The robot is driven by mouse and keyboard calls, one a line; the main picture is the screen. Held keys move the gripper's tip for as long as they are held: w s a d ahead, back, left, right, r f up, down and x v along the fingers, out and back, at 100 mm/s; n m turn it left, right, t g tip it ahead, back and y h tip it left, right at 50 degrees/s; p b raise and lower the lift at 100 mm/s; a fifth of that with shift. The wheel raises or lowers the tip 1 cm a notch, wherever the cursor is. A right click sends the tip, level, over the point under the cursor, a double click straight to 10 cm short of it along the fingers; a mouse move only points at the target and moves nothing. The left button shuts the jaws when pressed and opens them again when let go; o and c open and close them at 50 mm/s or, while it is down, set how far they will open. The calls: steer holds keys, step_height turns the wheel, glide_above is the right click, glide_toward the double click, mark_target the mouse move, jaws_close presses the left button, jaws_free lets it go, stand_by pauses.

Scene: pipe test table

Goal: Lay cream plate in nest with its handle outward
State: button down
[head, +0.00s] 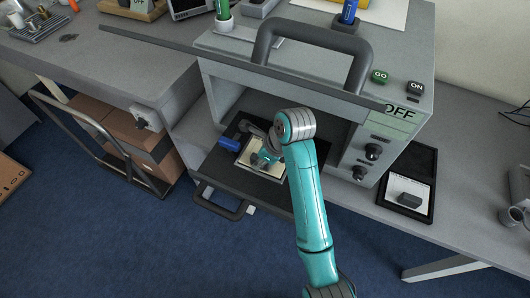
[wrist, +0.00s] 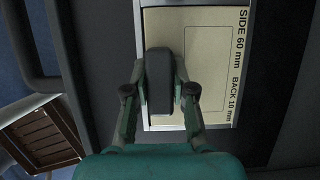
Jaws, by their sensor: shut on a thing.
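The cream surface, which looks like the plate (wrist: 212,80), bears printed SIDE 60 mm and BACK 10 mm lettering and a thin outlined rectangle. A pale frame (wrist: 138,20) edges it. In the head view, the cream plate (head: 246,157) is over the dark pulled-out shelf (head: 268,188), partly hidden by my arm. My gripper (wrist: 160,95) is shut on a dark upright block (wrist: 159,70) in front of the cream surface. I cannot tell whether block and plate are joined. A blue piece (head: 229,145) is left of the plate; whether it is the plate's handle is unclear.
The grey test machine (head: 230,50) stands above the shelf, its front open and a large handle (head: 315,45) on top. The shelf's bar handle (head: 222,207) juts out at lower left. A black tray (head: 428,172) sits at right. A cart with boxes (head: 140,130) stands left.

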steer(key=shift+f, duration=0.15)
steer(key=c, duration=1)
jaws_free()
steer(key=shift+f, duration=0.1)
steer(key=shift+o, duration=0.2)
